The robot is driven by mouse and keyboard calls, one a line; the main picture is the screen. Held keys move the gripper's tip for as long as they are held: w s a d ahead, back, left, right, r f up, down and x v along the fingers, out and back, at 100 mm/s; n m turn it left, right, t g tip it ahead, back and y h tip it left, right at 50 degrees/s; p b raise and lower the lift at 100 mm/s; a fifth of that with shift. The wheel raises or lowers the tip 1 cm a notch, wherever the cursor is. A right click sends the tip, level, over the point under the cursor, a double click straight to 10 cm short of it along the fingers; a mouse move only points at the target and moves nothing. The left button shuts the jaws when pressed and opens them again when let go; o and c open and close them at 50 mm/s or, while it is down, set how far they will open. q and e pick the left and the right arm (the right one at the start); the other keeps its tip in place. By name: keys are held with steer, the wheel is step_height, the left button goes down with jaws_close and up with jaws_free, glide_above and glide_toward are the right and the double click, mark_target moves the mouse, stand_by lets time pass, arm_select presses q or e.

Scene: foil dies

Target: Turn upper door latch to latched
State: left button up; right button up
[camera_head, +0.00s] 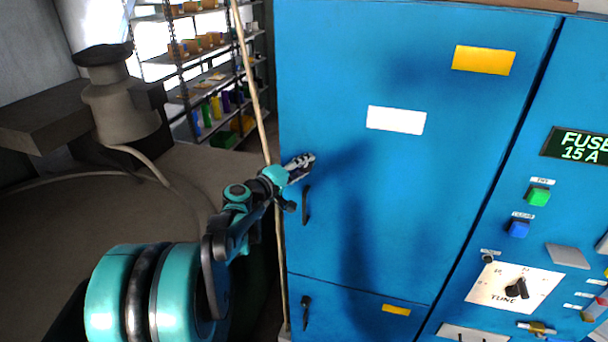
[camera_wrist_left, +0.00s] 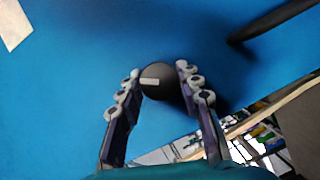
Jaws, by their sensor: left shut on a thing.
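The upper door (camera_head: 340,215) is a large blue panel on the cabinet and appears closed. The upper door latch (camera_wrist_left: 165,84) is a round black knob with a short white mark, seen in the left wrist view. My left gripper (camera_head: 304,163) is at the door's left edge, above a black bar handle (camera_head: 306,205). In the left wrist view my left gripper (camera_wrist_left: 158,78) has one finger on each side of the knob and is shut on it. In the head view the gripper hides the latch. My right gripper is not in view.
A lower door with its own black handle (camera_head: 306,312) lies below. A control panel with a tune dial (camera_head: 517,288) and coloured buttons is at right. A thin pole (camera_head: 255,95) stands close to the cabinet's left edge. Shelves (camera_head: 205,75) stand behind.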

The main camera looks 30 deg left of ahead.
arm_select(q)
steer(key=n+b, duration=0.1)
steer(key=n+t+b, duration=0.1)
steer(key=n+b, duration=0.1)
steer(key=shift+f+n+t, duration=0.25)
steer(key=shift+n+t, duration=0.05)
steer(key=shift+n, duration=0.1)
steer(key=shift+r+n+t+b, duration=0.1)
steer(key=shift+n+t+b, duration=0.3)
steer(key=shift+n+b, duration=0.65)
steer(key=shift+n, duration=0.25)
steer(key=o, duration=1.2)
steer(key=shift+c, duration=0.2)
steer(key=shift+a, duration=0.1)
steer(key=shift+s, duration=0.15)
steer(key=s+a+f, duration=0.1)
steer(key=s, duration=1)
steer(key=shift+s+a, duration=0.3)
